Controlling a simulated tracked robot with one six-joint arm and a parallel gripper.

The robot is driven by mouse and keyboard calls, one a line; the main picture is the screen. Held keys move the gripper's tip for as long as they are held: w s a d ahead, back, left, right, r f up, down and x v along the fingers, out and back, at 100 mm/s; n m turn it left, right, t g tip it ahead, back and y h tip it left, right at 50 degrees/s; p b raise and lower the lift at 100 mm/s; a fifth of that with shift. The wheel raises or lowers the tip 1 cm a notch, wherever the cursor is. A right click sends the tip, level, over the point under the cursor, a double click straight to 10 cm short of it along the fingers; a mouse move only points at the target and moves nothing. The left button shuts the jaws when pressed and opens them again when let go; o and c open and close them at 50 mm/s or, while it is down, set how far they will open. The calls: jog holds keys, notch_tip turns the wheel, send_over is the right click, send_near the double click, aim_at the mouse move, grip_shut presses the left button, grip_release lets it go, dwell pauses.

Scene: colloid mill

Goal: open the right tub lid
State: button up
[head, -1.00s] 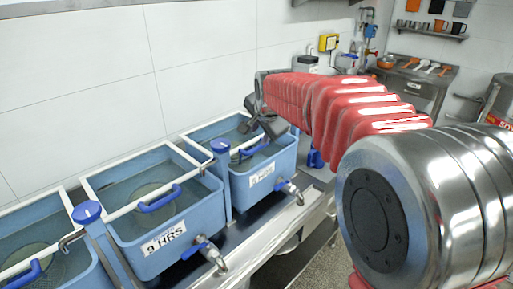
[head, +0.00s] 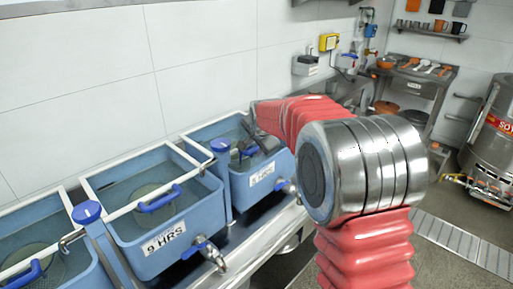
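The right tub (head: 238,188) is a blue tub with a label on its front, standing at the right end of the row. Its clear lid has a white frame and a blue handle (head: 249,151) near the front edge, and it looks shut. My gripper (head: 254,147) is dark grey and reaches down over the front of this lid, at the handle. Its two fingers appear apart, one on each side of the handle. The picture is too small to show whether they touch it. My arm hides the back right part of the lid.
The middle tub (head: 150,262), marked 9 HRS, and a left tub (head: 75,278) have similar lids with blue handles. Taps (head: 212,255) stick out in front. A white tiled wall (head: 90,80) rises behind. A steel tank (head: 492,130) stands far right.

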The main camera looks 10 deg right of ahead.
jog(key=shift+w+f, duration=0.25)
jog(key=shift+f, duration=0.05)
grip_shut()
dwell(0.3)
dwell(0.3)
